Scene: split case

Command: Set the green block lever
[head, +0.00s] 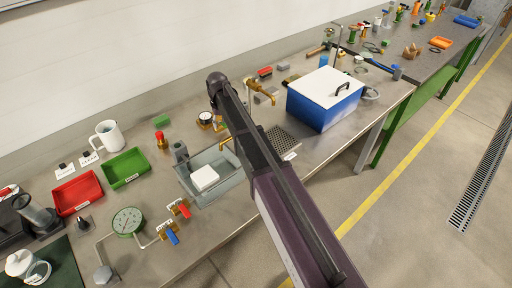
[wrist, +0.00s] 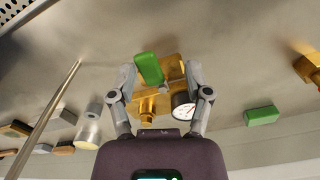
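The green block lever (wrist: 148,68) is a green handle on a brass valve body (wrist: 172,72), seen in the wrist view. It lies at a slant across the brass. A round white-faced gauge (wrist: 184,106) sits on the same body; the gauge also shows in the head view (head: 205,117). My gripper (wrist: 159,70) is open, with one finger on each side of the lever and brass body. I cannot tell whether either finger touches them. In the head view my arm hides the lever and my gripper.
A loose green block (wrist: 262,115) lies to the right in the wrist view. Another brass fitting (wrist: 308,69) is at its right edge. A metal cylinder (wrist: 88,126) and a thin rod (wrist: 45,118) are on the left. In the head view a blue box (head: 322,108) stands right of my arm.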

